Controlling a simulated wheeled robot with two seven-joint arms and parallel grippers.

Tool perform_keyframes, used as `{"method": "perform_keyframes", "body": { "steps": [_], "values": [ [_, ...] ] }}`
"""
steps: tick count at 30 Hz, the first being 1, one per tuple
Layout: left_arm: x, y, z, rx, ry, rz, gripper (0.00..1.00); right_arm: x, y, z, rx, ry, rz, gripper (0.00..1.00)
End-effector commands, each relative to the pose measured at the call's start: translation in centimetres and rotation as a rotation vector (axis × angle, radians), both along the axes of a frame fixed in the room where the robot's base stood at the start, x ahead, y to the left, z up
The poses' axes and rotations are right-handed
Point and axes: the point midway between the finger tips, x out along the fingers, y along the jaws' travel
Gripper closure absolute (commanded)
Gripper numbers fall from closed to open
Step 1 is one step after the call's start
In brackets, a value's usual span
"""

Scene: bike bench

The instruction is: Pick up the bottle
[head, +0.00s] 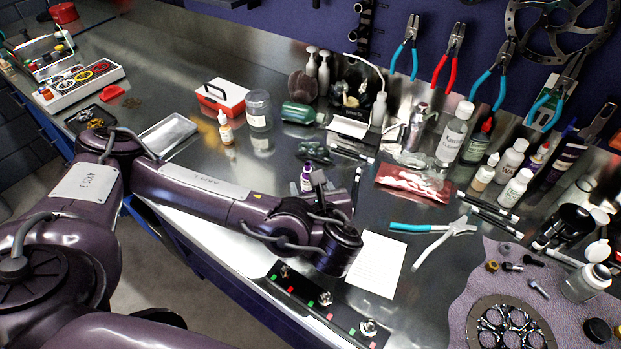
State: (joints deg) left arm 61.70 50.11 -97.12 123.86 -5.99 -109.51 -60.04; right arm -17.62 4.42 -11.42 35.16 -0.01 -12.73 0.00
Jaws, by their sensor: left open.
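My left arm reaches in from the left over the bench. My left gripper (321,188) is at its end, small, dark and partly hidden by my wrist. It is close to a small bottle with a purple label (306,178), which stands upright on the bench. I cannot tell whether they touch. Other bottles stand about: a small white one with an orange tip (225,128), a clear one with a white cap (454,132), a dark one with a red cap (478,140) and several white ones at the right. My right gripper is not in view.
A red and white box (220,97) and a clear jar (258,110) stand behind my arm. Blue-handled pliers (435,236), a white sheet (376,264) and a red packet (413,182) lie to the right. A dark strip with knobs (325,305) runs along the front edge.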

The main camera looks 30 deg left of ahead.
Motion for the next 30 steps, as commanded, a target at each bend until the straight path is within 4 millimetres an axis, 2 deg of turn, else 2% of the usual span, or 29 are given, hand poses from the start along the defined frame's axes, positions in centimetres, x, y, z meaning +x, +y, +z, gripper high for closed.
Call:
{"method": "perform_keyframes", "body": {
  "steps": [6, 10, 20, 30],
  "values": [
    [2.5, 1.6, -0.8, 0.004, -0.002, 0.001, 0.48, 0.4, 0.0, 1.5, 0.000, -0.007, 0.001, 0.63],
    [3.6, 2.5, -1.7, 0.002, 0.000, 0.001, 0.48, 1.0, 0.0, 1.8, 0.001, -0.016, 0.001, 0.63],
    [4.0, 2.9, -2.1, -0.001, 0.001, -0.001, 0.50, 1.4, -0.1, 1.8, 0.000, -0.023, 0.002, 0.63],
    [4.0, 2.9, -2.1, -0.002, 0.001, -0.001, 0.94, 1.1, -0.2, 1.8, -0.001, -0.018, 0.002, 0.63]
  ]
}}
